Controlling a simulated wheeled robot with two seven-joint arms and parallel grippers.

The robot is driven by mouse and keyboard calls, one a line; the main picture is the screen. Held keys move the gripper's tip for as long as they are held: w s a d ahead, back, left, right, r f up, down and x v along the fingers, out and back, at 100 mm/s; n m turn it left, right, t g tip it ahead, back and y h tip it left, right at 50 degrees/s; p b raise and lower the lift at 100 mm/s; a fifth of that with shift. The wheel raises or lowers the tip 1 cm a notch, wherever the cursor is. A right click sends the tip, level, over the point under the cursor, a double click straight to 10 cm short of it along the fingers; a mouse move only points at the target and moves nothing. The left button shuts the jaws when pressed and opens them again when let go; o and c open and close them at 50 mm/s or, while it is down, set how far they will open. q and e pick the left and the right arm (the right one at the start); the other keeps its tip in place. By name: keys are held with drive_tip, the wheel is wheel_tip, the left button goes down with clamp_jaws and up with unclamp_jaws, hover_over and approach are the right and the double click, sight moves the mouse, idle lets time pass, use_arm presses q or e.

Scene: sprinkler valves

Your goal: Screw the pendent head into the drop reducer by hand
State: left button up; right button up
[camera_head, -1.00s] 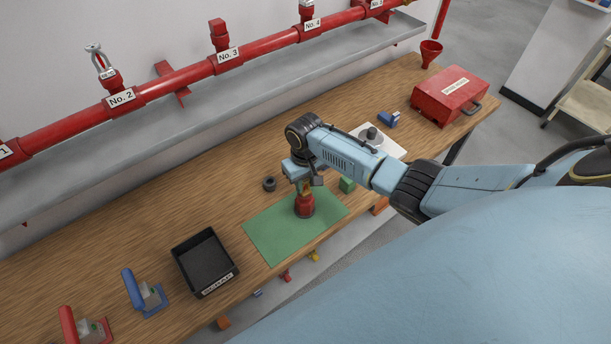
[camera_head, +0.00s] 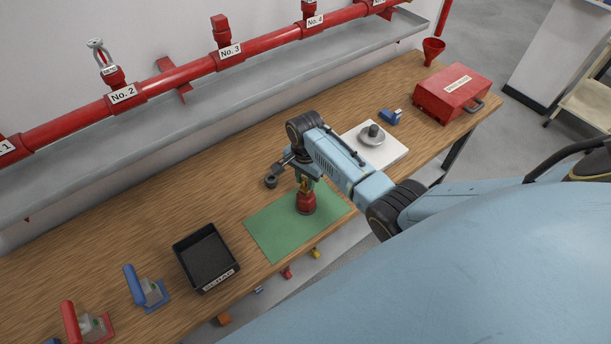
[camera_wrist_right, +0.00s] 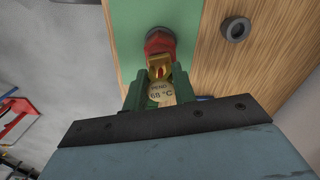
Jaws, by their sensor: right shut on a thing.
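The red drop reducer (camera_head: 306,204) stands upright on the green mat (camera_head: 270,236); it also shows in the wrist view (camera_wrist_right: 158,42). The brass pendent head (camera_wrist_right: 160,70) is at the reducer's top end, in line with it. Whether its thread is engaged cannot be told. A round tag (camera_wrist_right: 161,93) reading "PEND 68 °C" hangs at the head. My right gripper (camera_wrist_right: 160,84), with green fingers, is shut on the pendent head from above; in the head view its wrist partly hides it. My left gripper is not in view.
A black ring (camera_head: 271,182) lies beside the mat. A black tray (camera_head: 206,260) stands left of the mat. A white plate (camera_head: 390,145) with a grey part, a blue item (camera_head: 390,117) and a red box (camera_head: 452,93) are to the right. The red pipe (camera_head: 190,74) runs behind.

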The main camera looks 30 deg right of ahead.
drive_tip(key=o, duration=1.1)
drive_tip(key=shift+r, duration=0.1)
drive_tip(key=shift+r, duration=2.95)
